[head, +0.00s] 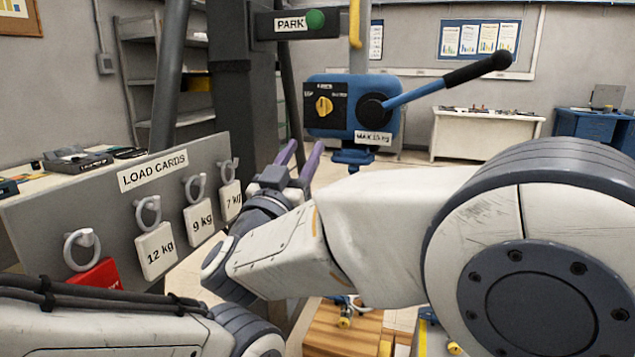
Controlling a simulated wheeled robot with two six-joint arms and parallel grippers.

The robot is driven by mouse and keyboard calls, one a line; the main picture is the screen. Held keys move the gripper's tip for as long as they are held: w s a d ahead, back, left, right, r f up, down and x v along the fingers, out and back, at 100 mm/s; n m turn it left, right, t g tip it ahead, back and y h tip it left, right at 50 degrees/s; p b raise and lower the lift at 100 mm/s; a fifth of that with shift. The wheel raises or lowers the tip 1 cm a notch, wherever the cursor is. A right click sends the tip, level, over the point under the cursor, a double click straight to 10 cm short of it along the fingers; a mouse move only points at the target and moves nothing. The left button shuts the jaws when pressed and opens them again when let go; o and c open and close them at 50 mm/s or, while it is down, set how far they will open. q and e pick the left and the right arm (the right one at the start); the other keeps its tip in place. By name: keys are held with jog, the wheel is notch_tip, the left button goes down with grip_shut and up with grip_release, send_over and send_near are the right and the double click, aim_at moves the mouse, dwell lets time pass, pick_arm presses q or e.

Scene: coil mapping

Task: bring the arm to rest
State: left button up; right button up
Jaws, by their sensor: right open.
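My right gripper (299,162) has two purple fingers and shows near the middle of the head view. Its fingers stand apart with nothing between them. The fingers point up and away, just right of the load cards board and below the blue hoist box (353,105). My right arm fills the right and lower middle of the view. My left arm comes in at the lower left corner. Its gripper is outside the view.
The grey LOAD CARDS board (110,207) holds hooks with white cards, marked 12 kg (157,250), 9 kg (199,221) and 7 kg (230,201), and a red card (98,279). A blue lever (430,88) juts from the hoist box. A PARK sign (291,24) hangs above. A wooden surface (335,330) lies below.

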jog(key=w+d+f+n+g+y, duration=0.25)
jog(key=f+y, duration=0.25)
jog(key=f, duration=0.4)
jog(key=w+d+f+n+g+y, duration=0.2)
jog(key=d+f+n+g+y, duration=0.2)
jog(key=f, duration=0.5)
jog(key=s+d+f+m+g+h, duration=0.1)
jog(key=s+d+f+g, duration=0.5)
jog(key=s+d+f, duration=0.35)
jog(key=s+d+f+m+g+h, duration=0.1)
jog(key=s+d+f+m+g, duration=0.1)
jog(key=s+d+f+g, duration=0.7)
jog(key=s+a+r+n+y, duration=0.1)
jog(key=s+a+r+n, duration=0.25)
jog(key=s+a, duration=0.5)
jog(key=s+a+r+n, duration=0.2)
jog(key=s+a+n, duration=0.2)
jog(key=s+a, duration=0.45)
pick_arm(q)
notch_tip(320, 180, up, 16)
jog(key=p, duration=1.6)
jog(key=shift+s+d, duration=0.15)
jog(key=shift+s, duration=0.2)
pick_arm(e)
notch_tip(320, 180, up, 16)
jog(key=shift+a+f, duration=0.15)
